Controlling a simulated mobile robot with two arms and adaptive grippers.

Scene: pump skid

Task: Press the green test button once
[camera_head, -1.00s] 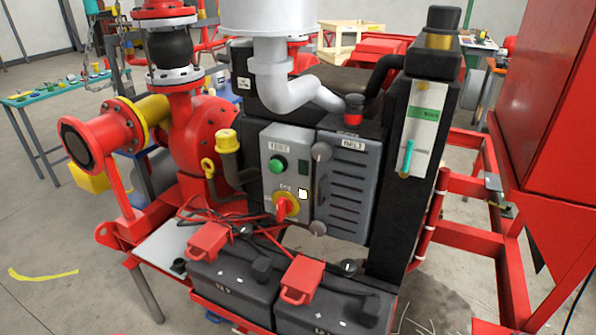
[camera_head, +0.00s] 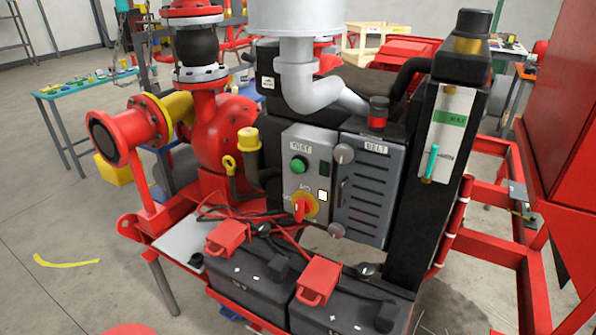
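The green test button (camera_head: 299,165) is a round green knob on the upper part of a grey control panel (camera_head: 289,188), under a small white label. Below it on the same panel are a red rotary switch (camera_head: 300,208) on a yellow plate and a small lit white square (camera_head: 323,196). Nothing covers the button. Neither of my grippers shows in the head view.
A grey louvred cover (camera_head: 366,200) labelled BELT adjoins the panel on the right. Two black batteries (camera_head: 250,284) with red terminal covers (camera_head: 318,280) stand in front below. A red flanged pipe (camera_head: 128,135) juts out at left. Open floor (camera_head: 60,215) lies further left.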

